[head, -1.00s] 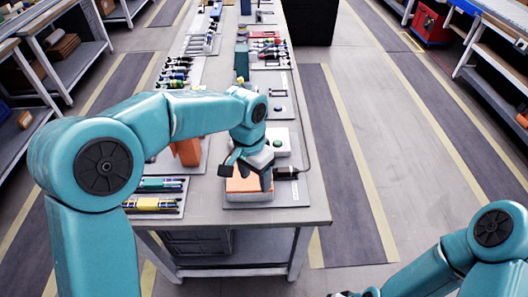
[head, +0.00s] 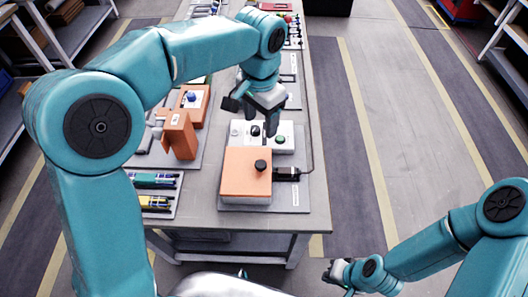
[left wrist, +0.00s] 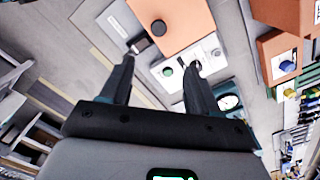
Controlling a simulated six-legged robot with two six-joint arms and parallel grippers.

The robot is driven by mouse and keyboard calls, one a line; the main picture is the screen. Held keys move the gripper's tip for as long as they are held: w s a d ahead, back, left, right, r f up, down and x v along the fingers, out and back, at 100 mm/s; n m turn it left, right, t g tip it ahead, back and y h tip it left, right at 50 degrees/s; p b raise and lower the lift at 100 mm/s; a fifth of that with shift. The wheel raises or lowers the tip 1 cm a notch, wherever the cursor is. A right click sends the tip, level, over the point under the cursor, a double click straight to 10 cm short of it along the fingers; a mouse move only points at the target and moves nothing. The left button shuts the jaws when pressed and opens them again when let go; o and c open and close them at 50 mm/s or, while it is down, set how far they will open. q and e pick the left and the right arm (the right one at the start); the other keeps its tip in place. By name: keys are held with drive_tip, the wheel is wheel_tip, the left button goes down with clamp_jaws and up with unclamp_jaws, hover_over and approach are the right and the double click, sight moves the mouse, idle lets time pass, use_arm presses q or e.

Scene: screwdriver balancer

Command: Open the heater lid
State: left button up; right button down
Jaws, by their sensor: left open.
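The heater is an orange box (head: 236,187) near the front end of the bench, with a flat orange lid (head: 243,163) lying on top. A black knob (head: 260,166) stands on the lid. In the left wrist view the orange lid (left wrist: 178,22) and its black knob (left wrist: 159,28) show at the top. My left gripper (head: 258,122) is open and empty, behind the lid and above the white control box. In the left wrist view its fingers (left wrist: 161,68) stand apart below the lid. My right gripper (head: 339,273) is low at the right, clear of the bench; its jaws are too small to judge.
An orange stand (head: 180,137) and pen-like tools (head: 153,181) lie to the left.

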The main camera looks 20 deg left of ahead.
use_arm(q)
hover_over(261, 164)
wheel_tip(261, 164, down, 5)
wheel_tip(261, 164, down, 11)
drive_tip(key=shift+r+p, duration=0.15)
drive_tip(key=shift+p, duration=0.3)
drive_tip(key=shift+w+f, duration=0.15)
drive_tip(key=shift+f, duration=0.05)
drive_tip(key=shift+s+r, duration=0.1)
drive_tip(key=shift+s, duration=0.15)
drive_tip(key=shift+a, duration=0.1)
drive_tip(key=shift+c, duration=0.9)
drive_tip(key=shift+w, duration=0.1)
clamp_jaws()
